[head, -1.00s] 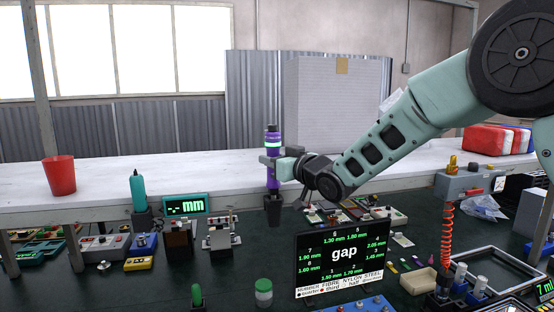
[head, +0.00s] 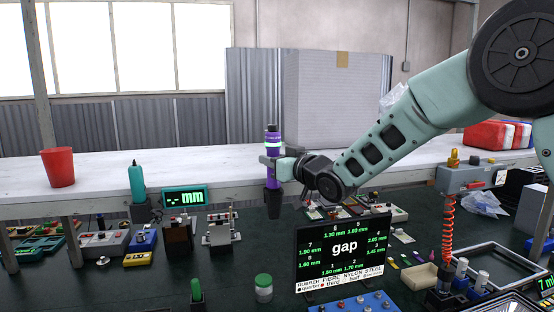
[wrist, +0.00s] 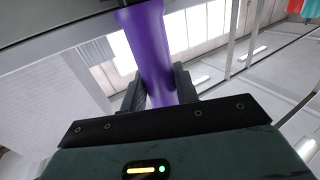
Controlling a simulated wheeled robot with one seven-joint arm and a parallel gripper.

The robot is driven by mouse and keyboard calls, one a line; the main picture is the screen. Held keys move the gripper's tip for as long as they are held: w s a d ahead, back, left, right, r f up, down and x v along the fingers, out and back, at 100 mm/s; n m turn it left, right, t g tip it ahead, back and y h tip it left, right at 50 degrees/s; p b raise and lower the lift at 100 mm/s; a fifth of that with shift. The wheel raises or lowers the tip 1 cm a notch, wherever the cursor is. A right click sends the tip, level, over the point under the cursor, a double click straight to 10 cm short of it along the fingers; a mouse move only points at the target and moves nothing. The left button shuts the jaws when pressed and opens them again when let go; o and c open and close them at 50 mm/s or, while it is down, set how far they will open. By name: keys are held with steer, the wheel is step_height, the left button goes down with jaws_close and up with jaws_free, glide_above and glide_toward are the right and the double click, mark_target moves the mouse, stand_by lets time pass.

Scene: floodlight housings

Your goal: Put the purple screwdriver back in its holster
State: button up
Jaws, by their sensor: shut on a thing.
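The purple screwdriver (head: 272,146) stands upright in my gripper (head: 272,162), with a dark cap and a pale band near its top. My gripper is shut around the handle's middle, coming from the right. A black holster (head: 274,206) stands on the dark bench directly below. The handle's lower end meets the holster's mouth in the picture; the shaft is not visible, and how deep it sits I cannot tell. In the wrist view the purple handle (wrist: 152,55) runs between both dark fingers (wrist: 158,90).
A teal-handled tool (head: 137,182) stands in its own holder to the left, beside the mm display (head: 184,197). The gap screen (head: 343,247) stands in front to the right. A red cup (head: 57,168) is on the white ledge (head: 110,172).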

steer(key=shift+f+b, duration=0.35)
steer(key=o, duration=1.1)
steer(key=shift+o, duration=0.2)
steer(key=shift+f, duration=0.1)
steer(key=b+v, duration=0.6)
steer(key=v, duration=1.1)
steer(key=shift+s+d+r, duration=0.2)
steer(key=shift+d, duration=0.05)
